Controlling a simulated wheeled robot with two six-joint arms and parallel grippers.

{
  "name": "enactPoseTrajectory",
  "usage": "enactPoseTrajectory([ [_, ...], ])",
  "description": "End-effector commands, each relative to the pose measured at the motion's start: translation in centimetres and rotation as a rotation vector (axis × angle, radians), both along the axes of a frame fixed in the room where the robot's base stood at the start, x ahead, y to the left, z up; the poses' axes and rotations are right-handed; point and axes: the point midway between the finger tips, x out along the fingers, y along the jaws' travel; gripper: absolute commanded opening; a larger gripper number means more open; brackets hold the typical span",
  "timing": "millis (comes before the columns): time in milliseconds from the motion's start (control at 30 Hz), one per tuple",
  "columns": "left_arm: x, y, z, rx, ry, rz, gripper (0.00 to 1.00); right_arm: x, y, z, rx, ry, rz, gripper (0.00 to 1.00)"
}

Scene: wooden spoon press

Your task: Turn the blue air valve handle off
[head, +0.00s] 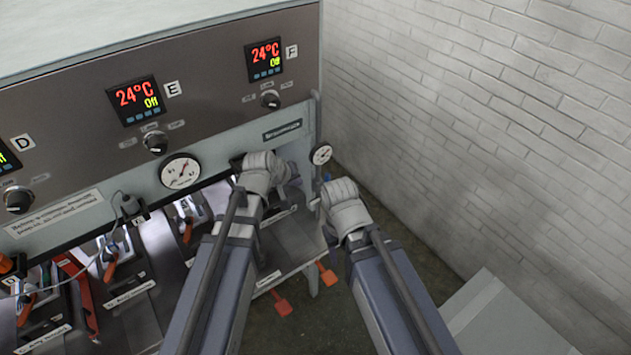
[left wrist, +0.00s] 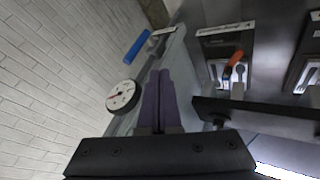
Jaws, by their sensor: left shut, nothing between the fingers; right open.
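The blue air valve handle (left wrist: 138,47) shows in the left wrist view as a short blue bar on a metal fitting, beyond the round gauge (left wrist: 123,97). In the head view only a small blue bit (head: 327,176) shows under the gauge (head: 321,154) at the machine's right end. My left gripper (left wrist: 160,100) is shut and empty, its purple fingers side by side, apart from the handle in that picture. In the head view my left gripper (head: 268,172) is in front of the panel, left of the gauge. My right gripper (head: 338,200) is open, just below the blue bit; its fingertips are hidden.
The machine's control panel (head: 205,75) carries displays and knobs. A larger gauge (head: 180,171) is left of my left gripper. Orange-handled levers (head: 110,268) stand at lower left. A white brick wall (head: 480,110) stands at right, with a gap of floor between.

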Motion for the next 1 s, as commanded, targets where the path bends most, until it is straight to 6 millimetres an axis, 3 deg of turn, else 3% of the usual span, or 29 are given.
enactPoseTrajectory([
  [700, 5.7, -2.9, -8.8, 0.001, 0.000, -0.002, 0.00, 0.1, 0.0, -8.8, 0.000, -0.003, 0.000, 0.50],
  [767, 6.1, -4.0, -7.9, 0.001, 0.000, -0.003, 0.00, 0.1, 0.0, -7.9, 0.000, -0.003, 0.000, 0.50],
  [1000, 6.9, -6.0, -7.9, 0.001, 0.000, -0.002, 0.00, 0.1, 0.0, -7.9, 0.000, -0.003, 0.000, 0.50],
])
